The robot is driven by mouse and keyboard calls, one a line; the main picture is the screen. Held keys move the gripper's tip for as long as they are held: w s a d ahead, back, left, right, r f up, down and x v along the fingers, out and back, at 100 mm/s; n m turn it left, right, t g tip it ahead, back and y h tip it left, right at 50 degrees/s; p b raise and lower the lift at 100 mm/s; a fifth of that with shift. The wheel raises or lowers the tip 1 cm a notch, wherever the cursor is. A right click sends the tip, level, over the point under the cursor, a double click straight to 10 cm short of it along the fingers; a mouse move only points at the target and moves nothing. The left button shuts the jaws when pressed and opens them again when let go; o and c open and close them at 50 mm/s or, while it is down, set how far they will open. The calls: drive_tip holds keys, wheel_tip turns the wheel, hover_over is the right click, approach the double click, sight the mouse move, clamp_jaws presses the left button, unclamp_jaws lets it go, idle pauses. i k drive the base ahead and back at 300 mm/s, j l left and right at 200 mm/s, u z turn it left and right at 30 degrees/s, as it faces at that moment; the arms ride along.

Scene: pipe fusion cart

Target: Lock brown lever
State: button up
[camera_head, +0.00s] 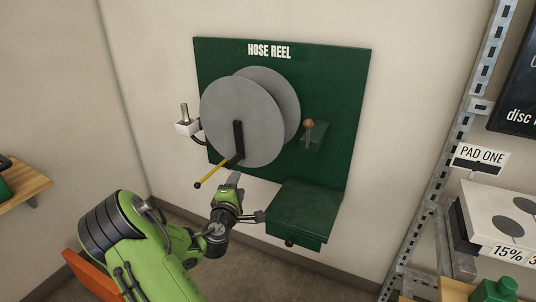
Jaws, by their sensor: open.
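The brown lever (309,124) shows as a short stem with a brown ball knob, pointing up. It stands at a small green block (315,137) on the green hose reel board, right of the grey reel discs (245,120). My gripper (236,179) is open, below the reel and left of and below the brown lever, clearly apart from it. A black crank arm (238,140) with a yellow handle (211,171) hangs at the front of the reel, just above and left of my gripper.
A green box (303,207) juts out below the board, right of my gripper. A white fitting with a metal pin (185,122) sits left of the reel. A metal upright (465,130) and a shelf with a "PAD ONE" sign (480,157) stand at right.

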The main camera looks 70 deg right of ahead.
sight(308, 123)
drive_tip(key=z, duration=2.3)
